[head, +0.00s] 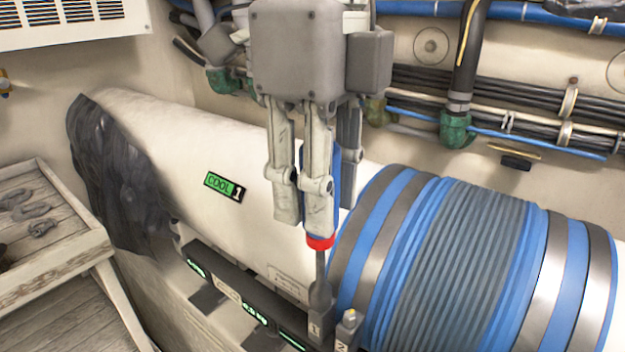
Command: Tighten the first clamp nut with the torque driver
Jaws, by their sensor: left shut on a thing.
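My left gripper (318,212) points down and is shut on the torque driver (320,242), whose blue handle shows between the fingers above a red collar. The driver is upright, and its grey shaft runs down to the clamp housing marked 1 (315,328). The shaft's lower end meets the top of that housing; the nut is hidden, so I cannot tell whether the tip is seated on it. A second housing marked 2 (343,335) stands just to the right. Metal clamp bands (385,240) circle the blue and grey ribbed hose (455,265). My right gripper is not in view.
A white pipe (170,125) with a green COOL 1 label (224,187) runs into the hose. A dark bar with green lit marks (230,293) lies along the front. A wooden tray with shackles (60,262) is at left. Cables and pipes (540,95) line the back wall.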

